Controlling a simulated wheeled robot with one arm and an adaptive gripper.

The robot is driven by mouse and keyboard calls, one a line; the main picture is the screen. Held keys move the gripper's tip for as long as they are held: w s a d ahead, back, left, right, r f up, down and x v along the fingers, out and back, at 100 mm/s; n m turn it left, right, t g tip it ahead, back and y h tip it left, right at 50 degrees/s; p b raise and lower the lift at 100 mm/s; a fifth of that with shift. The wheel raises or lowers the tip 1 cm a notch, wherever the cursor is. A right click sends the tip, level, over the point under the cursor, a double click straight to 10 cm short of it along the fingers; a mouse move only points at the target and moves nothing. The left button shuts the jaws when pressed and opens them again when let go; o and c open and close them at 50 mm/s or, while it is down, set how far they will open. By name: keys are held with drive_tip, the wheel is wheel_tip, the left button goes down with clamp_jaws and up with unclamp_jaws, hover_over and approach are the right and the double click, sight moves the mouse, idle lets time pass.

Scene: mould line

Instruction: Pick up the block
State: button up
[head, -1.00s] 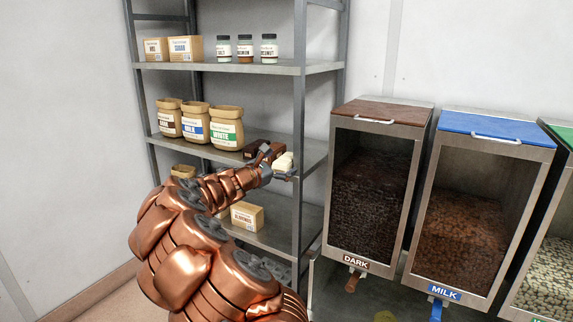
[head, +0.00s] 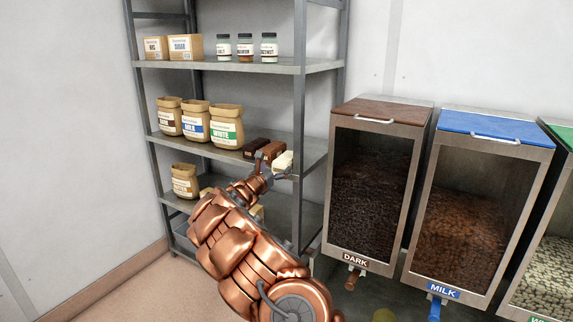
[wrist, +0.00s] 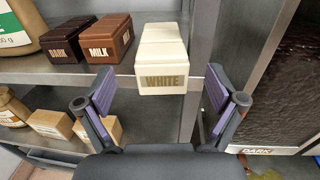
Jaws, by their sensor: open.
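Three blocks stand in a row on the middle shelf. In the wrist view the white block (wrist: 162,58), labelled WHITE, is straight ahead of my gripper (wrist: 160,93), between and beyond its two purple-padded fingers. The fingers are open, empty and apart from it. The brown block marked MILK (wrist: 107,42) and the darker block marked DARK (wrist: 66,42) are to its left. In the head view my gripper (head: 272,172) is at the shelf's front edge, in front of the white block (head: 284,161); the milk block (head: 271,150) and dark block (head: 256,147) are beside it.
A shelf post (head: 299,190) stands close to the right of my gripper. Paper bags (head: 227,128) stand left on the same shelf (head: 180,140). The dark bin (head: 368,190) and milk bin (head: 465,210) are to the right. Cartons (wrist: 101,130) sit on the shelf below.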

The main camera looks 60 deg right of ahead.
drive_tip(key=shift+w+d, duration=0.15)
drive_tip(key=shift+d, duration=0.95)
drive_tip(key=shift+w+d, duration=0.1)
drive_tip(key=shift+d, duration=1)
drive_tip(key=shift+c, duration=0.2)
drive_tip(key=c, duration=1.7)
drive_tip(key=shift+c, duration=0.2)
drive_tip(key=shift+r+p, duration=0.1)
drive_tip(key=shift+p, duration=0.2)
